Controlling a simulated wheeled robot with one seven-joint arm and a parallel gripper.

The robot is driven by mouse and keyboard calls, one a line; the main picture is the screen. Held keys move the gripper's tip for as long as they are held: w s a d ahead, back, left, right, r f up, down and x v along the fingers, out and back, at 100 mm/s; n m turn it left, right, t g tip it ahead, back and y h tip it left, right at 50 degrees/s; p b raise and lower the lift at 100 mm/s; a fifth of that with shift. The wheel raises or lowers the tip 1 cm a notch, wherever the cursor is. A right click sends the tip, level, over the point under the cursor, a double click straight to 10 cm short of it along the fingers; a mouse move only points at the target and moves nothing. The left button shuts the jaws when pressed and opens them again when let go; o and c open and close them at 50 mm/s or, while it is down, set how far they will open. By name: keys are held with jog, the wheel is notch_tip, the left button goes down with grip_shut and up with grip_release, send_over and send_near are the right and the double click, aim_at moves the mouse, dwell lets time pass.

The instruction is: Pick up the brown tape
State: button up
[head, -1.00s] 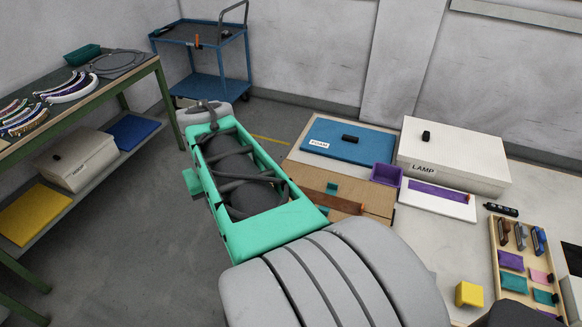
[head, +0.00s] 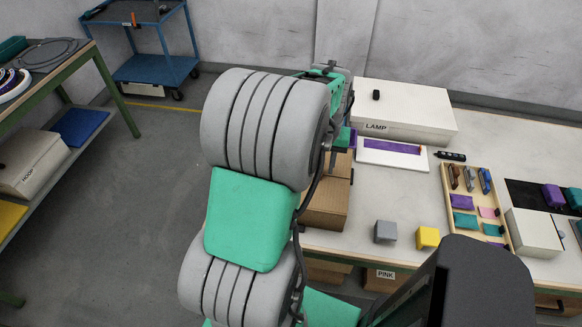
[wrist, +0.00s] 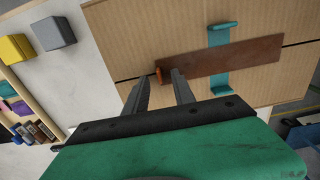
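A long brown strip of tape (wrist: 225,62) lies across the top of a cardboard box (wrist: 140,25) in the wrist view, along its seam. Its near end has a small raised orange-brown tab (wrist: 159,76). A teal strip (wrist: 219,78) crosses it, with a raised piece at its far end. My gripper (wrist: 160,80) is open, its two dark fingers pointing at the tab, which appears between the fingertips. I cannot tell whether they touch it. In the head view the box (head: 328,207) is mostly behind my arm, and the brown tape is hidden.
A white LAMP box (head: 405,112), a white panel with a purple strip (head: 392,153), grey (head: 385,231) and yellow (head: 427,237) cubes and a wooden tray (head: 447,193) share the table. A blue cart (head: 160,70) stands at the back left.

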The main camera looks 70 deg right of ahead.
jog(key=shift+f, duration=0.45)
grip_shut()
